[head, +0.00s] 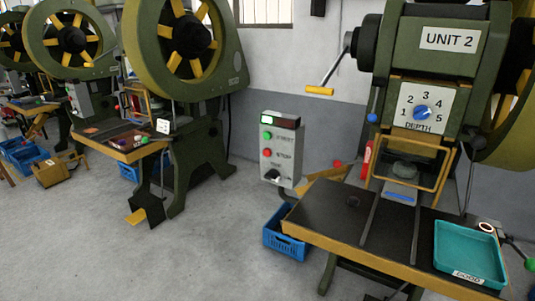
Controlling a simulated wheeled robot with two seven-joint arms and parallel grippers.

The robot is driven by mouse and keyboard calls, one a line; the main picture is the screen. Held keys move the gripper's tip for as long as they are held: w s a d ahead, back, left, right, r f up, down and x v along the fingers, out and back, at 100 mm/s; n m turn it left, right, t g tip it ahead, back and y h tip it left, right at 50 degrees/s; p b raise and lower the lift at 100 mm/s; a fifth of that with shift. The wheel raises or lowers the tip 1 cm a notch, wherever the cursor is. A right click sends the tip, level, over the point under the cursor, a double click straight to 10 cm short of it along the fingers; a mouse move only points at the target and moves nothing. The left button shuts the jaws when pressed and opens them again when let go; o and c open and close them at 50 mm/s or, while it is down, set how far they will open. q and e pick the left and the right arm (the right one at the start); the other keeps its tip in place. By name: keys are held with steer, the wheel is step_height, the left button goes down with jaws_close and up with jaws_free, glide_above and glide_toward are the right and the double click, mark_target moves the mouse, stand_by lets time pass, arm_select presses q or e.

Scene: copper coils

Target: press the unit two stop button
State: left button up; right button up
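The unit two press (425,60) stands at the right in the head view, with a "UNIT 2" label (450,39) and a blue depth dial (421,113). A grey control box (279,176) stands just left of it. The red stop button (267,153) is on the box's front, beside the word STOP. A green start button (267,135) sits above it, and a black knob (273,174) below. Neither of my grippers is in view.
The press table (330,213) carries a teal tray (438,265) marked GOOD. A blue crate (285,241) sits on the floor below the control box. More green presses (185,125) stand at the left. Grey floor (190,255) is open in front.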

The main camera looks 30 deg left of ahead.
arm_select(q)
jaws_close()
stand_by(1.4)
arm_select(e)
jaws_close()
